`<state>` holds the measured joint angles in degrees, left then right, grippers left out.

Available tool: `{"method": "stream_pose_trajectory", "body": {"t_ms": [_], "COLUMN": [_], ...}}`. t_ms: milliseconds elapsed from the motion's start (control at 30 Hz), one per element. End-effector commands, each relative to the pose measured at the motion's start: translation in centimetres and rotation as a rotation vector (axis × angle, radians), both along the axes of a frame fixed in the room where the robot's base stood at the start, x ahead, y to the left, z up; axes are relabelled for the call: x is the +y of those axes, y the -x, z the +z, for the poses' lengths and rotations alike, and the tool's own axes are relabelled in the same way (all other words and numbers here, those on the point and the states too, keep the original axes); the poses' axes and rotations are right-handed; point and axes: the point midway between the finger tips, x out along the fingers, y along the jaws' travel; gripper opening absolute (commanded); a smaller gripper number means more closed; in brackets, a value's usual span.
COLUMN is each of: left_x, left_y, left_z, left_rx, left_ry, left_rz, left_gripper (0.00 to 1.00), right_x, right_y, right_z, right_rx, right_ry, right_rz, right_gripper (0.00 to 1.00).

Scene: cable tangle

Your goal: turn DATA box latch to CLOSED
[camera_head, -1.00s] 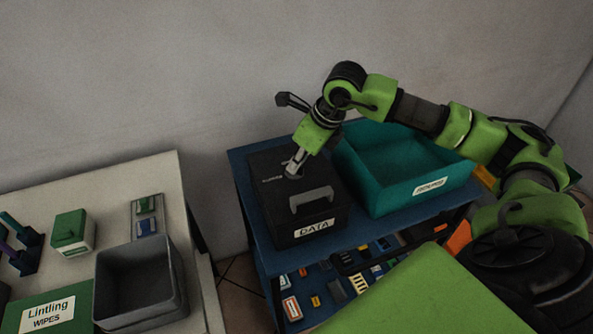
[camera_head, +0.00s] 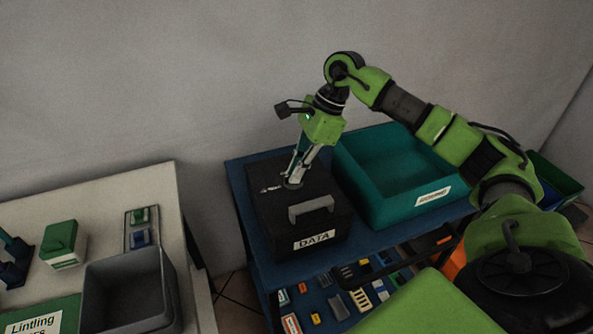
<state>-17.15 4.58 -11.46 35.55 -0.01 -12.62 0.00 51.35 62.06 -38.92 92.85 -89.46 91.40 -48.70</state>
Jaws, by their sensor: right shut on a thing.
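The black DATA box (camera_head: 322,217) sits on the blue table, with a grey handle on its lid and a white DATA label on its front. My right gripper (camera_head: 294,181) reaches down from above to the back part of the lid. It is shut on the latch (camera_head: 291,184), a small round grey part that the fingers mostly cover. Small markings (camera_head: 270,188) show on the lid left of the fingers, too small to read. The latch's exact angle cannot be told. My left gripper is not in view.
A teal bin (camera_head: 377,205) with a white label stands close to the right of the box. Small coloured parts (camera_head: 335,300) lie on the shelf below. At the left, a pale table (camera_head: 150,190) holds a grey bin (camera_head: 125,285) and a green box (camera_head: 60,241).

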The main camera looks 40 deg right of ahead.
Motion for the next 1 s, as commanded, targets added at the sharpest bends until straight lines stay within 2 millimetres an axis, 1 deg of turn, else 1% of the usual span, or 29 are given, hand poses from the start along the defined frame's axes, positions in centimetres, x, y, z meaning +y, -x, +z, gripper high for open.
{"method": "stream_pose_trajectory", "body": {"t_ms": [300,767,800,833,1000], "left_x": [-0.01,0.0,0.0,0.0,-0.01], "left_y": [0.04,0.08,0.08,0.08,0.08], "left_z": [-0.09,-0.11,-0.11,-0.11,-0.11], "left_rx": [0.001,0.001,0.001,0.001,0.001], "left_ry": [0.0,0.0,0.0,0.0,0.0], "left_rz": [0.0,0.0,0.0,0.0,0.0], "left_gripper": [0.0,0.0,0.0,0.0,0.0], "right_x": [-0.03,-0.02,-0.01,-0.01,-0.02], "right_y": [-0.14,-0.11,-0.11,-0.11,-0.09], "right_z": [0.08,0.06,0.05,0.05,0.03], "right_rx": [-0.003,-0.003,-0.003,-0.003,-0.001], "right_ry": [0.0,0.001,0.001,0.001,0.0], "right_rz": [0.085,0.096,0.096,0.095,0.095], "right_gripper": [0.0,0.0,0.18,0.25,0.25]}}
